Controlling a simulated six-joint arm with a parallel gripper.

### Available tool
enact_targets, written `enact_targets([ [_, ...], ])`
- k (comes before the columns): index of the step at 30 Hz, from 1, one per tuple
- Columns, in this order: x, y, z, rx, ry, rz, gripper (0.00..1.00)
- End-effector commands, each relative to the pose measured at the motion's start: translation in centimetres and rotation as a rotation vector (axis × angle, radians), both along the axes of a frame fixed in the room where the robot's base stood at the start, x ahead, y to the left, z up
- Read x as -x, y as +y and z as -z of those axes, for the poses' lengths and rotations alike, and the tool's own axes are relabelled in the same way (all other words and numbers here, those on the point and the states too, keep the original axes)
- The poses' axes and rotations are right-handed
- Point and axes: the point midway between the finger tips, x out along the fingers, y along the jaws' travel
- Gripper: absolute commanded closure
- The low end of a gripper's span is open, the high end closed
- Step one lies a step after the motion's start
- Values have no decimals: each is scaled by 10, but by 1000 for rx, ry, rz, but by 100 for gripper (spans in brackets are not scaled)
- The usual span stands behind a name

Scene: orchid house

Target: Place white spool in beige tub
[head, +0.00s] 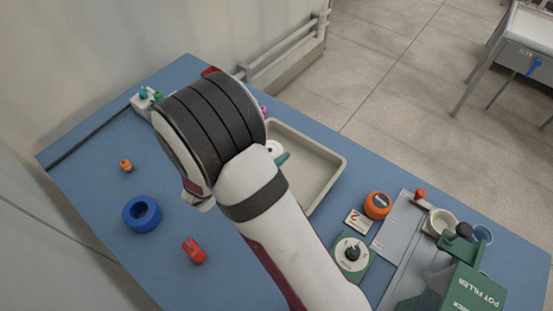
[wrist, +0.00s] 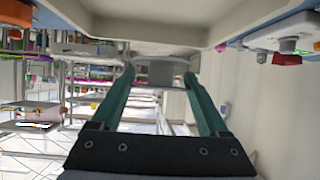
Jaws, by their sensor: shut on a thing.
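The white spool (head: 273,147) shows only in part in the head view, beside my dark arm and a green fingertip of my gripper (head: 281,159). In the wrist view the spool (wrist: 160,72) looks grey in shade, between the tips of the two green fingers of my gripper (wrist: 160,82), which are shut on it. The beige tub (head: 325,155) is a shallow rectangular tray on the blue table. The spool overlaps the tub's left part in the head view; its height above the floor is hard to tell. My arm hides the tub's near left side.
On the blue table (head: 100,190) are a blue ring (head: 142,214), a red piece (head: 195,250) and a small orange piece (head: 126,165). Right of the tub are an orange round piece (head: 378,205), a dial box (head: 352,254) and a green pot filler (head: 465,290).

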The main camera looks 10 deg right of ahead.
Motion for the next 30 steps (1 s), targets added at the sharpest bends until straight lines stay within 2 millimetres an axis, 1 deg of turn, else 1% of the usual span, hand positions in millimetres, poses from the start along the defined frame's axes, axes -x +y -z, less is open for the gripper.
enact_targets([
  [1,1,-23,-1,1,1,50,76],
  [2,2,-37,-1,1,1,79,76],
  [3,5,-56,-2,1,1,121,76],
  [6,15,-101,-3,1,1,219,76],
  [9,25,-132,-4,-1,1,292,76],
  [11,29,-141,-4,-1,1,315,76],
  [12,29,-142,-2,-1,1,324,76],
  [14,24,-135,5,0,2,326,76],
  [18,3,-96,32,0,1,324,76],
  [21,-11,-70,49,-1,-1,325,76],
  [24,-21,-53,61,-1,0,326,76],
  [27,-25,-46,69,-1,1,328,76],
  [30,-25,-45,91,1,4,328,76],
])
